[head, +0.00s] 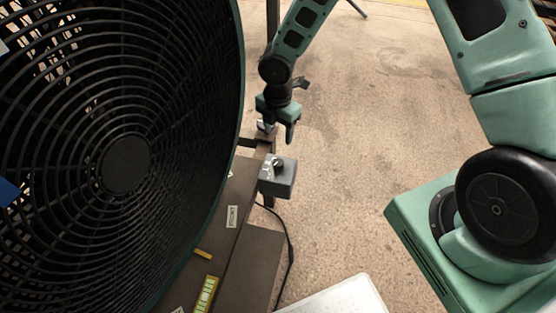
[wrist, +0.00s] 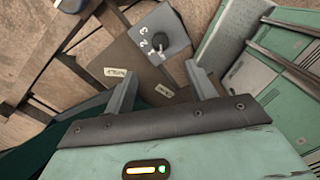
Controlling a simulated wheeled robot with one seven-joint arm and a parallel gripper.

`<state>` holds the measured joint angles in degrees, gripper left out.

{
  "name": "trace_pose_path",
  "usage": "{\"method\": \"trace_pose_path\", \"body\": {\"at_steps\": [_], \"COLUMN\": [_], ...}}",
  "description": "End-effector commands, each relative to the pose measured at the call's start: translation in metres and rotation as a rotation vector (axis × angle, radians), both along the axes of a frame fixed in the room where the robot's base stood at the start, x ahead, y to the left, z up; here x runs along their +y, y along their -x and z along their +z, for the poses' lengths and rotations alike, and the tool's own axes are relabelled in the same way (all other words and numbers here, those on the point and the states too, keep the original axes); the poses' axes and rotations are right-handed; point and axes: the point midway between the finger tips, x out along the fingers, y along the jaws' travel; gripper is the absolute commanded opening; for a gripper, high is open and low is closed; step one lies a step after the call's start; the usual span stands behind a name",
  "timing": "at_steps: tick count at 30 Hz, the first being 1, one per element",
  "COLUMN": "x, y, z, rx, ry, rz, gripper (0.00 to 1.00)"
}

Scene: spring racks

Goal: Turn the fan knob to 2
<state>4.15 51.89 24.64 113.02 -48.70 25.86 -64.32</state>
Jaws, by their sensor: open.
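The fan (head: 125,165) is a large black round grille filling the left of the head view. A small grey control box (head: 284,188) sits at the edge of the brown stand, right of the fan. The dark fan knob (head: 279,162) is on its top face, with small white marks beside it. In the wrist view, the knob (wrist: 159,45) lies just beyond the gap between my fingertips, with white numbers to its left; its exact setting is too small to read. My gripper (head: 278,133) is open and empty, apart from the knob, beyond the box in the head view.
The brown stand (head: 262,262) carries white labels and a yellow part (head: 206,294). A black cable (head: 290,250) hangs beside it. A pale flat surface (head: 340,298) is at the bottom.

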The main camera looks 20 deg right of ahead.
Motion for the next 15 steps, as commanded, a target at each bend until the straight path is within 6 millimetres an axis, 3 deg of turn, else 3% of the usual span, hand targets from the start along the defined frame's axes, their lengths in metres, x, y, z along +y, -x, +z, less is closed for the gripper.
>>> {"method": "trace_pose_path", "body": {"at_steps": [15], "x": [0.000], "y": [0.001], "z": [-0.107], "rx": [0.003], "ry": [0.002], "rz": [0.000], "gripper": [0.56]}}
